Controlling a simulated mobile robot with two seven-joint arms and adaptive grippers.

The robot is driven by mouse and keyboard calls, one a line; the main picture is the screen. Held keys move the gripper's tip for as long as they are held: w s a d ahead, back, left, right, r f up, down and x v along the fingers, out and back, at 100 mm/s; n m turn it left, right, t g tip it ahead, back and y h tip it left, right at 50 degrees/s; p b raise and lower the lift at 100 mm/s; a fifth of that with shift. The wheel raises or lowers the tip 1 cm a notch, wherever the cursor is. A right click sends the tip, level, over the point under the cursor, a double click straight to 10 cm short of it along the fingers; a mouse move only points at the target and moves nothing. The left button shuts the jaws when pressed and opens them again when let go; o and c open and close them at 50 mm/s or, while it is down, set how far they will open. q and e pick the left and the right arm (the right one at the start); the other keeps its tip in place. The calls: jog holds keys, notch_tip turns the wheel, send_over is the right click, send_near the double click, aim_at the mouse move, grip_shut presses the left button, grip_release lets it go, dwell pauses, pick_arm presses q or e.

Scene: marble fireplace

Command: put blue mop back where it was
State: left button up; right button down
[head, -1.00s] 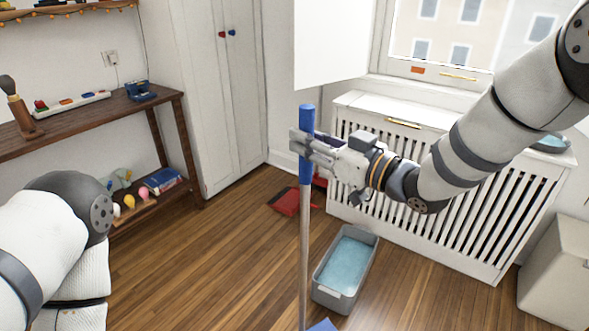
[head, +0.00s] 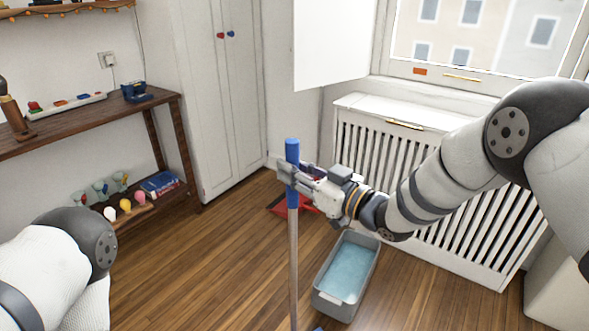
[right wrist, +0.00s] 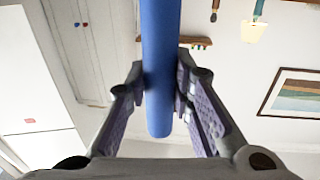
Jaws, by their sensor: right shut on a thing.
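The blue mop (head: 293,240) stands nearly upright in the head view, with a blue grip at the top and a grey pole below. A sliver of blue shows at its foot, at the bottom edge; most of the mop head is out of view. My right gripper (head: 290,178) is shut on the blue grip just below its top end. In the right wrist view the blue grip (right wrist: 160,70) runs between the two fingers. My left arm shows at the lower left, but its gripper is out of view.
A grey tub of water (head: 373,278) stands on the floor right of the pole. A red dustpan (head: 277,206) lies behind the pole. A white slatted radiator cover (head: 420,185) is behind my right arm. A wooden shelf table (head: 150,105) is at left. Floor left of the mop is clear.

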jog(key=c, duration=1.4)
grip_release()
jog(key=shift+f, duration=0.1)
